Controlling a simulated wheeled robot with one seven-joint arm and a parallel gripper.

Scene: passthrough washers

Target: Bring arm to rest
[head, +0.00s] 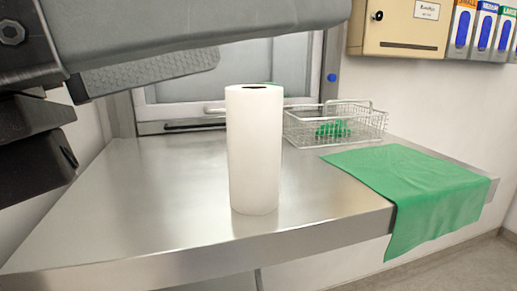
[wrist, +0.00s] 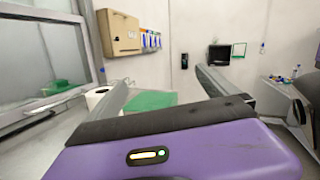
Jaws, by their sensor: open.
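My gripper (wrist: 163,77) shows in the wrist view, with its two grey fingers spread apart and nothing between them. It points out into the room, above the level of the steel counter (head: 120,205). In the head view, a grey link of my arm crosses the top left, in front of the window, and dark parts of my own show at the left edge. I cannot make out the fingers there.
A white paper roll (head: 254,150) stands upright near the counter's front edge. Behind it is a wire basket (head: 365,123) with green contents. A beige cabinet (head: 405,28) is on the wall. The counter's left part is clear.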

